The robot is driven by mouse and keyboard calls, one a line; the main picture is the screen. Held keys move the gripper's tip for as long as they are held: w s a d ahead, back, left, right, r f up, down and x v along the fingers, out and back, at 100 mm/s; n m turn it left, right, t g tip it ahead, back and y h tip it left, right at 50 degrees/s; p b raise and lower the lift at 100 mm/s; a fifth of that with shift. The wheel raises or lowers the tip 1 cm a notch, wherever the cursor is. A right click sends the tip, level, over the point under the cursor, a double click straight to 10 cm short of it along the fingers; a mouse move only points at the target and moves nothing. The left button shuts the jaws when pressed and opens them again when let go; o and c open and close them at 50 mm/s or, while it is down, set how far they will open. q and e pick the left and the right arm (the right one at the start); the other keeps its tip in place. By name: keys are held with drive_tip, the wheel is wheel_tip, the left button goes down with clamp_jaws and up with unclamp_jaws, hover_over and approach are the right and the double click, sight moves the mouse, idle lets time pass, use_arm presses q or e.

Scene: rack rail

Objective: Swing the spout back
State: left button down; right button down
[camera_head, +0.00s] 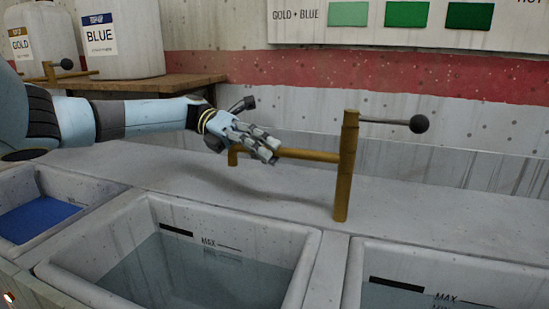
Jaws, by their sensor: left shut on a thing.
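A brass spout (312,154) runs to the left from an upright brass post (344,180) on the counter behind the basins. Its outlet end turns down at the left (233,157). A thin lever with a black ball knob (418,124) sticks out to the right from the post's top. My left gripper (270,152) comes in from the left and is shut on the spout, partway between outlet and post. Its fingers hide part of the spout. My right gripper is not in view.
A middle basin (190,275) holds clear liquid below a MAX mark. A right basin (440,275) and a left basin with blue liquid (38,217) flank it. GOLD (45,40) and BLUE (125,38) tubs stand on a wooden shelf (150,84). The counter right of the post is clear.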

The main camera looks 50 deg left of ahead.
use_arm(q)
drive_tip(key=shift+w+a+r, duration=0.1)
drive_tip(key=shift+w, duration=0.05)
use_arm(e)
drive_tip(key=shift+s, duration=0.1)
use_arm(q)
drive_tip(key=c, duration=1.4)
unclamp_jaws()
drive_tip(key=shift+o, duration=1)
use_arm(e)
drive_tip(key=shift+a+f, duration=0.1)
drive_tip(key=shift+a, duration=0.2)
use_arm(q)
drive_tip(key=shift+a, duration=0.35)
drive_tip(key=v, duration=0.6)
drive_tip(key=shift+a, duration=0.35)
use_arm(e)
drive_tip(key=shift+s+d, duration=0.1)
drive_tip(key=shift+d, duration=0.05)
use_arm(q)
drive_tip(key=shift+r, duration=0.15)
